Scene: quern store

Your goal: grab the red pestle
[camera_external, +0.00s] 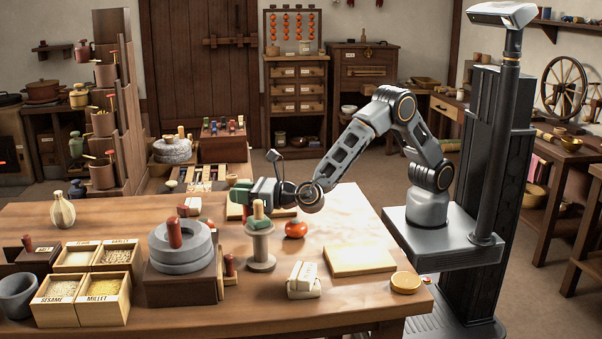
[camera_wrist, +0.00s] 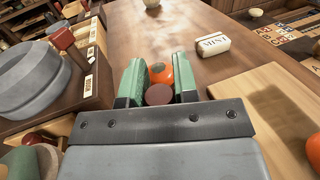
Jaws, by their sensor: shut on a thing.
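My gripper (camera_external: 240,192) is over the back middle of the wooden table, reaching left. In the wrist view its green fingers (camera_wrist: 159,84) are closed on the red pestle (camera_wrist: 158,95), which shows only as a dull red round end between them. Its lower part is hidden there. In the external view I cannot make out the held pestle clearly.
The grey quern (camera_external: 180,252) with a red handle (camera_external: 174,232) stands left of the gripper. A stone spool stand (camera_external: 261,250) with a tan pestle (camera_external: 258,209) is in front. A MINT block (camera_wrist: 212,43) lies beyond. A tomato (camera_external: 295,229) and pale board (camera_external: 360,260) are at right.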

